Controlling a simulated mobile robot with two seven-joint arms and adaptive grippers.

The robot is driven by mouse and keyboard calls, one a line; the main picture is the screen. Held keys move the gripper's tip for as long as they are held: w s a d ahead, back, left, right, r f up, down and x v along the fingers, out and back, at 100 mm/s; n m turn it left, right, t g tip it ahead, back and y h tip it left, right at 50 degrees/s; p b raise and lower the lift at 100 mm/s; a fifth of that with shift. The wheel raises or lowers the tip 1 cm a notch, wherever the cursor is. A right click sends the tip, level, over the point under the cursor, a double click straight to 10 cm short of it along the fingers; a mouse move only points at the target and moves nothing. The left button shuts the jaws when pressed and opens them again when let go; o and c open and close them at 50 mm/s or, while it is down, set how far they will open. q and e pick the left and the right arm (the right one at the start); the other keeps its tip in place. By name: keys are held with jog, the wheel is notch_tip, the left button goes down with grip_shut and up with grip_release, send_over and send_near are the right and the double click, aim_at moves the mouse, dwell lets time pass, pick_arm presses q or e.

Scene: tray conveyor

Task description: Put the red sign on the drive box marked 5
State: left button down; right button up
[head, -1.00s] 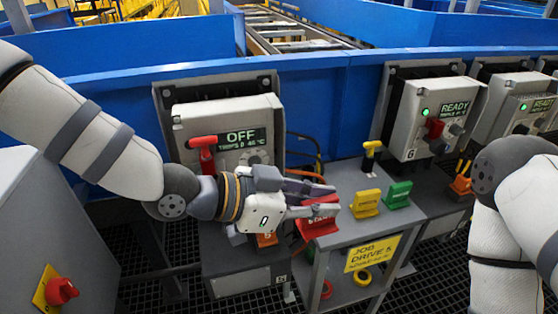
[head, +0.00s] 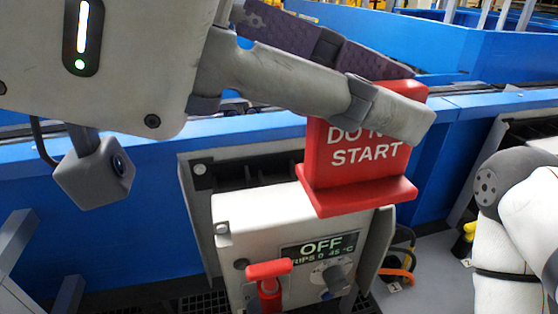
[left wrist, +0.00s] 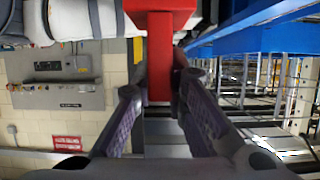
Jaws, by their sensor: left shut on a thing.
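My left gripper (head: 412,92) is shut on the upper part of the red sign (head: 350,170), which stands upright with white lettering, "START" on its lower line. The fingers cover part of the upper line. The sign's flat base overlaps the top edge of the grey drive box (head: 228,225) in the head view; I cannot tell if it touches. The box's display reads OFF, and no 5 is readable on it. In the left wrist view the sign (left wrist: 160,45) is between the fingers (left wrist: 160,92). My right gripper is not in view.
A red handle (head: 268,270) and a dark knob (head: 335,278) stick out from the box's front. The blue conveyor wall (head: 130,205) runs behind. A yellow thing (head: 466,240) stands on the grey surface at right, beside my right arm.

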pick_arm(q)
jog(key=w+a+f, duration=0.1)
jog(key=w+f, duration=0.2)
jog(key=w, duration=0.1)
jog(key=w+a+f, duration=0.1)
jog(key=w+f, duration=0.3)
jog(key=w+a+f+b, duration=0.1)
jog(key=w+f, duration=0.2)
jog(key=w, duration=0.2)
jog(key=shift+f, duration=0.2)
notch_tip(320, 180, down, 2)
jog(key=shift+f, duration=0.2)
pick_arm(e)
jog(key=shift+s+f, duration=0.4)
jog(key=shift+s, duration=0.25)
pick_arm(q)
jog(key=shift+f, duration=0.1)
jog(key=c, duration=1.6)
grip_release()
jog(key=shift+f, duration=0.15)
